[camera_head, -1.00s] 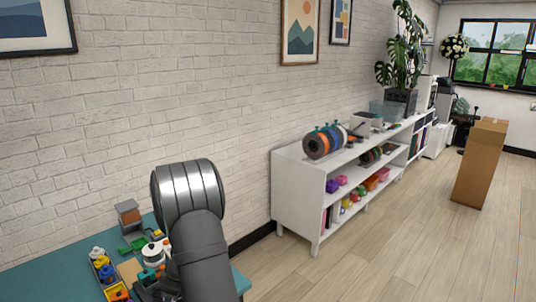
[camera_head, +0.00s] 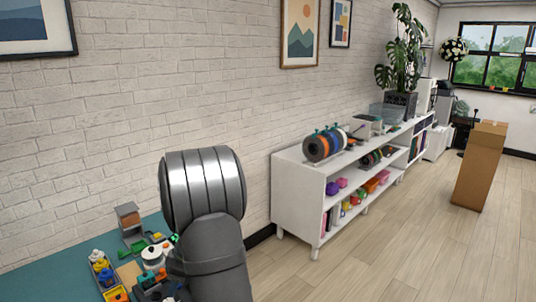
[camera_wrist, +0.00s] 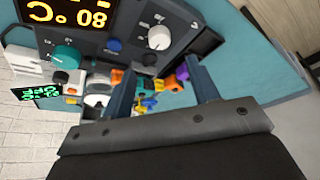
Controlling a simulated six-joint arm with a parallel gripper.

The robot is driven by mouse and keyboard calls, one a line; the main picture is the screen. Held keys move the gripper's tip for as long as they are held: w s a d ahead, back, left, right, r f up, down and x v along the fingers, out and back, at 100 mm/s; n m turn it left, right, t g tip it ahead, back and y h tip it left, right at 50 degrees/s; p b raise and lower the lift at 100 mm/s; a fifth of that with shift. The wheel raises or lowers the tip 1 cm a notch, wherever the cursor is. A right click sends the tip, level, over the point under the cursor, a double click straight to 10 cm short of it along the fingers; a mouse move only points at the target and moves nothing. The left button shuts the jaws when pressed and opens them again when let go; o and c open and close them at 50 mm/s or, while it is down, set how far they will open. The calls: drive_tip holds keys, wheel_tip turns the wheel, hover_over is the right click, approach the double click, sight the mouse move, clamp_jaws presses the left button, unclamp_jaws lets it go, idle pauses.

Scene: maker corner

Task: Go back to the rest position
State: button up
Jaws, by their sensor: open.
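My gripper (camera_wrist: 165,88) shows in the wrist view with its two dark fingers spread apart and nothing held between them. Beyond the fingers lie small coloured parts on the teal table (camera_wrist: 262,68). In the head view my arm stands at the front left over the table (camera_head: 40,262) and hides part of it. The gripper itself is hidden there behind the arm.
A device with knobs and an orange "80°C" display (camera_wrist: 120,35) is close in the wrist view. A tray of coloured parts (camera_head: 103,272) and a small grey stand (camera_head: 130,220) are on the table.

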approach(168, 301)
drive_tip(key=x, duration=0.8)
drive_tip(key=shift+s+f, duration=0.1)
drive_tip(key=shift+f, duration=0.15)
drive_tip(key=m+t, duration=0.1)
drive_tip(key=m, duration=0.2)
drive_tip(key=m+t, duration=0.1)
drive_tip(key=m, duration=0.2)
drive_tip(key=shift+s+m+h, duration=0.1)
drive_tip(key=shift+m+h, duration=0.3)
drive_tip(key=shift+a+m+t, duration=0.1)
drive_tip(key=shift+m+t, duration=0.6)
drive_tip(key=shift+m, duration=0.7)
drive_tip(key=shift+s+m+t+h, duration=0.15)
drive_tip(key=shift+m+h, duration=0.3)
drive_tip(key=shift+m, duration=0.6)
drive_tip(key=shift+w+m+t+h, duration=0.1)
drive_tip(key=shift+m+t+h, duration=0.25)
drive_tip(key=shift+m, duration=0.7)
drive_tip(key=shift+o, duration=0.5)
